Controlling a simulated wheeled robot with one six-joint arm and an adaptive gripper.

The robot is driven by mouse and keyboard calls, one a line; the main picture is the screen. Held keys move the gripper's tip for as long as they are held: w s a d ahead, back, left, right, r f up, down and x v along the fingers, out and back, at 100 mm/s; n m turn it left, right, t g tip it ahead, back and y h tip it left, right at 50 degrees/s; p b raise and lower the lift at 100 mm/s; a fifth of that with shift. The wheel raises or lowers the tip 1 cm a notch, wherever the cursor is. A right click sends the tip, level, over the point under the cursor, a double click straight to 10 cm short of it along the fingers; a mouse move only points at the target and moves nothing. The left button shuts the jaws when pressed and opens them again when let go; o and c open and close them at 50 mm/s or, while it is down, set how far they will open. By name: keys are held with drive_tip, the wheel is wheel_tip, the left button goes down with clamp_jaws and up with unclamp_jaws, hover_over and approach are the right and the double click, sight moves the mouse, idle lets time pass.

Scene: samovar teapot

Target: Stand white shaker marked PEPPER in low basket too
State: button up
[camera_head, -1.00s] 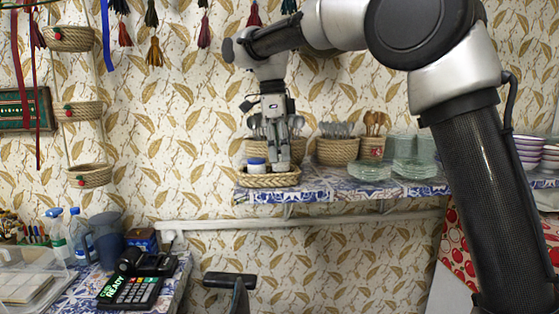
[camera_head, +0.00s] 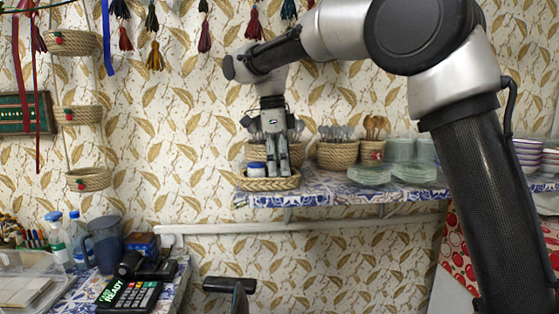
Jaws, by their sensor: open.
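The low basket (camera_head: 255,184) is a shallow, oval woven tray at the left end of the tiled shelf. A small white container with a blue top (camera_head: 256,170) stands in its left part; no marking is readable. My gripper (camera_head: 278,173) points down over the middle and right of the basket, just right of that container. Its two fingers are apart, with their tips low at the basket. I cannot make out a shaker marked PEPPER; the fingers hide part of the basket's inside.
Behind the basket stand woven pots of cutlery (camera_head: 337,155) and a smaller pot of wooden spoons (camera_head: 371,151). Stacked glass plates (camera_head: 369,174) and bowls (camera_head: 529,152) are further right. The shelf front (camera_head: 320,198) is clear right of the basket.

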wheel_tip(320, 180, up, 12)
drive_tip(key=a, duration=0.1)
drive_tip(key=shift+w+a, duration=0.15)
drive_tip(key=shift+a, duration=0.05)
drive_tip(key=s+d+f+n+t, duration=0.1)
drive_tip(key=s+d+n, duration=0.25)
drive_tip(key=d, duration=0.35)
drive_tip(key=s+d+f+n+y, duration=0.1)
drive_tip(key=s+d+n, duration=0.25)
drive_tip(key=d, duration=0.35)
drive_tip(key=s+d+f+n+t, duration=0.1)
drive_tip(key=s+d+n, duration=0.1)
drive_tip(key=s+d, duration=0.35)
drive_tip(key=s+d+f+n+t, duration=0.1)
drive_tip(key=s+d+f+n, duration=0.4)
drive_tip(key=s+f, duration=0.3)
drive_tip(key=s+d+f+n+t, duration=0.1)
drive_tip(key=s+d+f+n, duration=0.4)
drive_tip(key=s+d+f, duration=0.2)
wheel_tip(320, 180, down, 2)
drive_tip(key=shift+s+f+n+t, duration=0.1)
drive_tip(key=shift+s+n+t, duration=0.2)
drive_tip(key=shift+s+n, duration=0.15)
